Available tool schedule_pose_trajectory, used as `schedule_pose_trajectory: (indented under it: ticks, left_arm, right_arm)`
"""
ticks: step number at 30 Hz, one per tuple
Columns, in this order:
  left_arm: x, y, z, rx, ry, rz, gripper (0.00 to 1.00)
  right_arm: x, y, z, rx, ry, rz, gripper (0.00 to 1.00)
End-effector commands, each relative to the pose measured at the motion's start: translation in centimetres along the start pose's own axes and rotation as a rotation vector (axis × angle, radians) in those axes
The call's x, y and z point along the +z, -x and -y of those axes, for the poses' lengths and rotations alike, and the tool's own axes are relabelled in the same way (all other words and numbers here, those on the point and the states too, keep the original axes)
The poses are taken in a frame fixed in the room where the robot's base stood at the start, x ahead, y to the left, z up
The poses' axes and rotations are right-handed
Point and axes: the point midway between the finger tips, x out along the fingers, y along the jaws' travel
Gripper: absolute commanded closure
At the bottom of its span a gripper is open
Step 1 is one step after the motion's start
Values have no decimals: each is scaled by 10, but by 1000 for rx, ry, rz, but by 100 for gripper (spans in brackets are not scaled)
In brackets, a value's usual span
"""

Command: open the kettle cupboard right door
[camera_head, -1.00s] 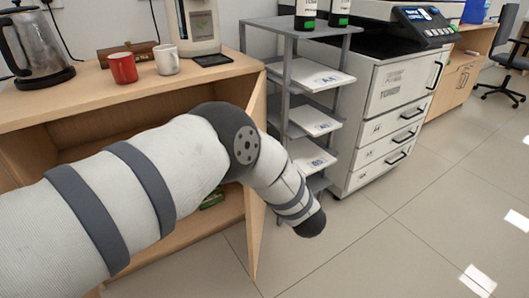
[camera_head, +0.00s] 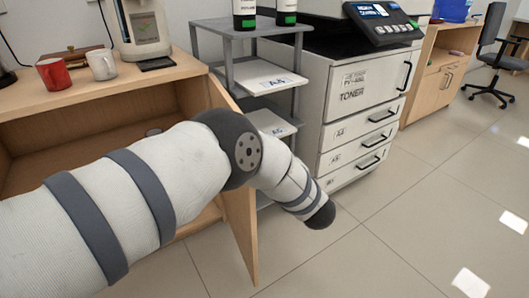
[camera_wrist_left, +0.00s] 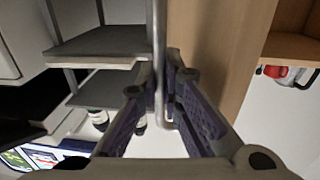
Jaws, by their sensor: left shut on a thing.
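The kettle cupboard (camera_head: 185,84) is the wooden cabinet on the left in the head view. Its right door (camera_head: 241,226) stands open, swung out from the cabinet front. My left arm reaches across the cupboard opening to the door's outer side, and its hand is hidden in the head view. In the left wrist view, the wooden door (camera_wrist_left: 215,60) is right of the upright metal bar handle (camera_wrist_left: 159,35). My left gripper (camera_wrist_left: 167,85) is shut on this handle, with a finger on each side. My right gripper is in neither view.
A red mug (camera_head: 53,74), a white mug (camera_head: 102,64) and a coffee machine (camera_head: 140,30) stand on the cupboard top. A grey shelf rack (camera_head: 265,31) and a printer cabinet (camera_head: 362,90) stand close beyond the door. The tiled floor (camera_head: 400,220) at right is clear.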

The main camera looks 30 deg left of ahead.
Motion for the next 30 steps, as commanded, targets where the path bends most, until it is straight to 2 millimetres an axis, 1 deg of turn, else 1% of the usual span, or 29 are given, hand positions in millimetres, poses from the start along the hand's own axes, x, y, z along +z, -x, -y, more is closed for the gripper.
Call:
schedule_pose_trajectory:
  ticks: [16,17,18,26,29,30]
  left_arm:
    - [1,-1,0,-23,-1,2,100]
    - [1,-1,0,-22,-1,2,91]
    - [1,-1,0,-22,-1,2,84]
    - [0,-1,0,-22,-1,1,84]
    - [0,6,0,-21,0,2,84]
    - [1,13,-1,-19,-1,3,84]
  right_arm:
    - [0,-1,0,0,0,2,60]
    - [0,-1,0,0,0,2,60]
    - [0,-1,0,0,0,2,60]
    - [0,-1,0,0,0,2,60]
    - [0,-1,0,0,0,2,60]
    - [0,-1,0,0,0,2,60]
